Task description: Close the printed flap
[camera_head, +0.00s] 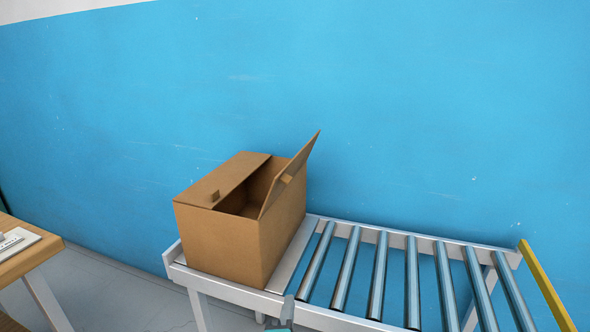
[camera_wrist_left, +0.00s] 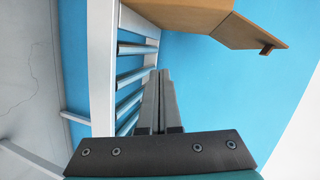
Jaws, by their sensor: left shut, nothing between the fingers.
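A brown cardboard box (camera_head: 218,242) stands on the left end of the roller conveyor. Its left flap (camera_head: 225,181) lies folded over the top, with a small tab on it. I see no print on either flap from here. The box also shows in the left wrist view (camera_wrist_left: 172,17), with a raised flap (camera_wrist_left: 255,30) beside it. My left gripper (camera_head: 289,300) is at the bottom edge, in front of the box and apart from it. Its fingers (camera_wrist_left: 161,75) are shut and empty. My right gripper is not in view.
The conveyor (camera_head: 395,238) has several bare metal rollers right of the box. A yellow bar (camera_head: 546,285) closes its right end. A blue wall (camera_head: 400,100) stands behind. A wooden table (camera_head: 28,258) is at the left edge.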

